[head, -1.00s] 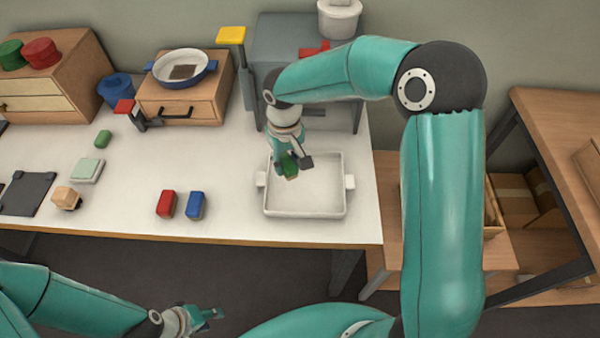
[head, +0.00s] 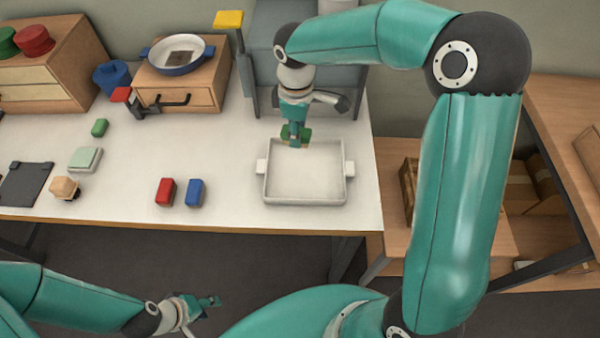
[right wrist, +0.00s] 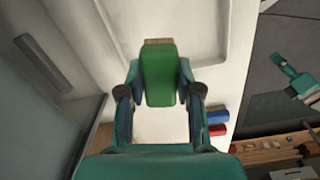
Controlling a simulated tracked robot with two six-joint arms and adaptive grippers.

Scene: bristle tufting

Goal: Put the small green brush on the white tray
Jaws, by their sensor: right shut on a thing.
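A green brush (head: 304,134) with tan bristles is held in my right gripper (head: 294,138), above the back edge of the white tray. In the right wrist view the green back of the brush (right wrist: 158,78) sits between the two fingers, with tan bristles showing beyond its far end. The white tray (head: 305,200) is empty, with a handle on each side, near the right end of the table. My left gripper (head: 212,301) is low in front of the table, away from the objects; its jaw opening is unclear.
A grey machine (head: 262,70) with a yellow-topped post (head: 229,20) stands behind the tray. The table between is clear.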

